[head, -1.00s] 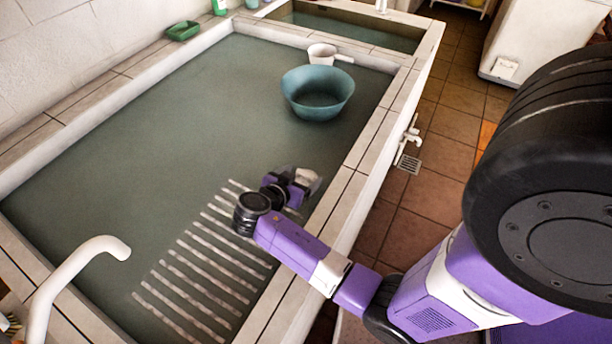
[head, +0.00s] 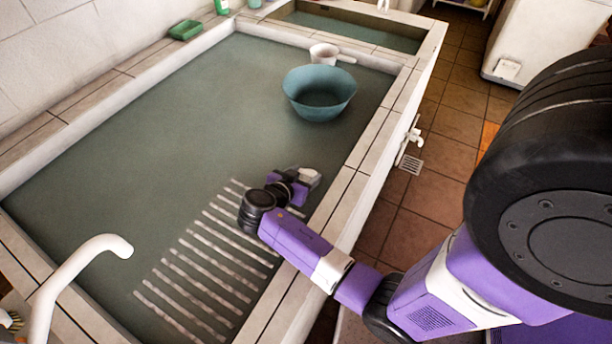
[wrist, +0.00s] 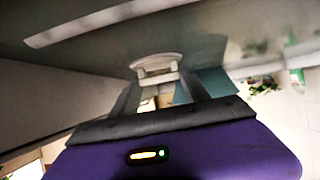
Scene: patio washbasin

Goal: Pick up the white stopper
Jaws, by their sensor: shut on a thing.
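The white stopper (wrist: 155,62) is between the fingertips of my gripper (wrist: 157,82) in the wrist view, pale with a curved top edge. My gripper is shut on it. In the head view my gripper (head: 301,181) is inside the large basin near its right wall, just beyond the ridged strips. A small pale shape at its tip there is partly hidden by the gripper, so the stopper's outline is unclear.
A teal bowl (head: 318,108) stands in the basin, with a white dipper (head: 325,54) behind it. A green soap dish (head: 185,30) sits on the left ledge. A white tap (head: 85,262) reaches over the near left. The basin's middle is clear.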

